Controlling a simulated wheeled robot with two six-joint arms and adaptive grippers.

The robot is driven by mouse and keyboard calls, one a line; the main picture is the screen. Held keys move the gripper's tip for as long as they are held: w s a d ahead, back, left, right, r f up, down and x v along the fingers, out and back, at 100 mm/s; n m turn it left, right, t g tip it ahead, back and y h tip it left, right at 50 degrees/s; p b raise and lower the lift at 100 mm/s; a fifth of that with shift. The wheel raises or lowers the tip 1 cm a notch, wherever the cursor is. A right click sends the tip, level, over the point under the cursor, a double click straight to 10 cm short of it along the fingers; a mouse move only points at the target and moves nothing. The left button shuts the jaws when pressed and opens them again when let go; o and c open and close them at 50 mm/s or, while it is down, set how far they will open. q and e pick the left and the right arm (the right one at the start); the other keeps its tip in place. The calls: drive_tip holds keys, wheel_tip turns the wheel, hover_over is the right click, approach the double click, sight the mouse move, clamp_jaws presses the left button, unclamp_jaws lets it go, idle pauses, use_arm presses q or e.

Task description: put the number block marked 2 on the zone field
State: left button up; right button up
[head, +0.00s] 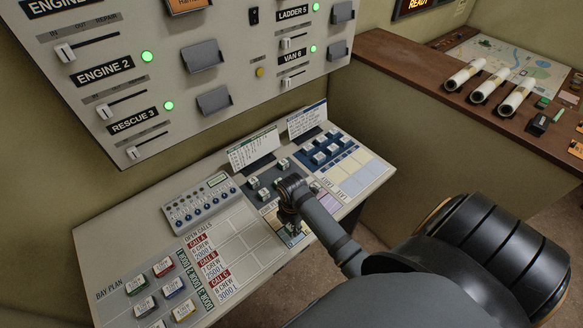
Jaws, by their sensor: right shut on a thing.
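My right gripper (291,226) comes in from the lower right and points down at the console desk (110,262). It is shut on a small block, mostly hidden by the fingers, just above or at the desk's front part; its mark cannot be read. Which one is the zone field cannot be read. My left gripper is not in view.
A blue tray (311,163) of pale blocks stands at the back right of the desk. Two upright cards (253,149) stand behind the trays. Bay plan blocks (163,267) lie at front left. A panel with sliders (150,60) rises behind; rolled papers (465,75) lie on the side counter.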

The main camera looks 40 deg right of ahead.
sight(291, 230)
drive_tip(key=shift+w+f+p, duration=0.2)
drive_tip(key=shift+f+p, duration=0.6)
drive_tip(key=shift+f, duration=0.95)
drive_tip(key=o, duration=1)
wheel_tip(291, 230, up, 12)
drive_tip(key=b, duration=0.3)
drive_tip(key=shift+r, duration=0.1)
